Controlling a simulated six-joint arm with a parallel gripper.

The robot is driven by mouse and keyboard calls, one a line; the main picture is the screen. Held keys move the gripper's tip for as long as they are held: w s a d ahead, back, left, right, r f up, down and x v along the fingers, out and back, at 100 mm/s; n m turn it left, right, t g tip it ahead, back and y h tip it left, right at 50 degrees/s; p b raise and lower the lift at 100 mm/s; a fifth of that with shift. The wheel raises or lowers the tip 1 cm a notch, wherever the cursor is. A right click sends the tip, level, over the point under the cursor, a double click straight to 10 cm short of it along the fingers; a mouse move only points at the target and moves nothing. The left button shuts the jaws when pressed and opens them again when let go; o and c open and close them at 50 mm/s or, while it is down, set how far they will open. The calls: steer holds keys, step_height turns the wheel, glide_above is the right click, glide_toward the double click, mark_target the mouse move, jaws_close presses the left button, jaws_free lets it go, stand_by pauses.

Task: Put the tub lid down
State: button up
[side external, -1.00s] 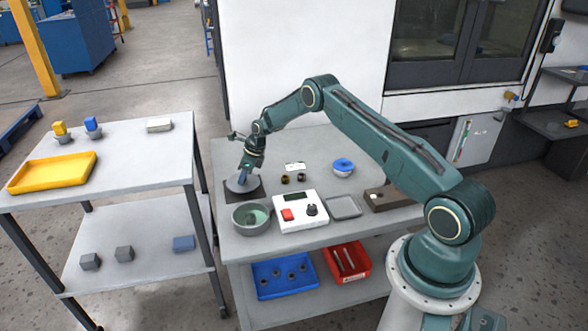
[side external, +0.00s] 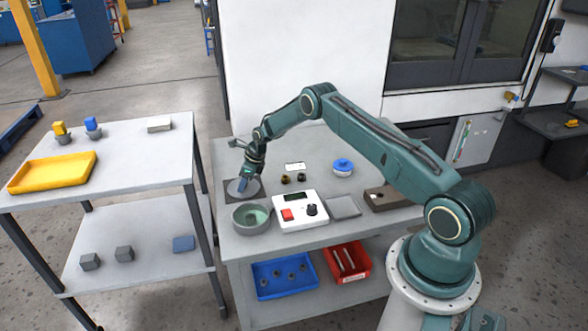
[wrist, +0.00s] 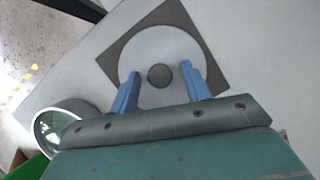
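The tub lid is a pale grey disc (side external: 252,190) with a round darker knob at its centre. It lies on a dark square mat (wrist: 124,68) at the left of the bench; the wrist view shows the lid (wrist: 160,45) flat and within the mat's outline. My gripper (wrist: 160,72) is open just over the lid. Its two blue fingers stand either side of the knob (wrist: 159,75), with a gap to each. The open tub (side external: 237,222) with greenish contents stands in front of the mat; part of it shows in the wrist view (wrist: 88,108).
A white control box (side external: 299,222) with a red button stands right of the tub. A separate cart (side external: 130,160) stands to the left.

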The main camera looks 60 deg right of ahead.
steer(key=v, duration=1.2)
stand_by(0.4)
steer(key=shift+r, duration=0.2)
steer(key=s+a+r+n, duration=0.4)
steer(key=a+r+n, duration=0.1)
steer(key=r, duration=0.4)
steer(key=s+a+r+n+h, duration=0.1)
steer(key=s+a+r+n, duration=0.35)
steer(key=r, duration=0.35)
steer(key=s+a+r+n, duration=0.4)
steer(key=a+r+n, duration=0.1)
steer(key=r, duration=0.4)
steer(key=s+a+r+n+t, duration=0.1)
steer(key=s+a+r+n, duration=0.25)
steer(key=s, duration=0.35)
steer(key=s+a+r+n, duration=0.2)
steer(key=s+a+n, duration=0.1)
steer(key=s+n, duration=0.3)
steer(key=s+a+f+n, duration=0.2)
steer(key=s+n, duration=0.5)
steer(key=s, duration=0.8)
steer(key=shift+s+a+f+t+h, duration=0.15)
steer(key=shift+a+f+t+h, duration=0.05)
steer(key=shift+f+t+h, duration=0.15)
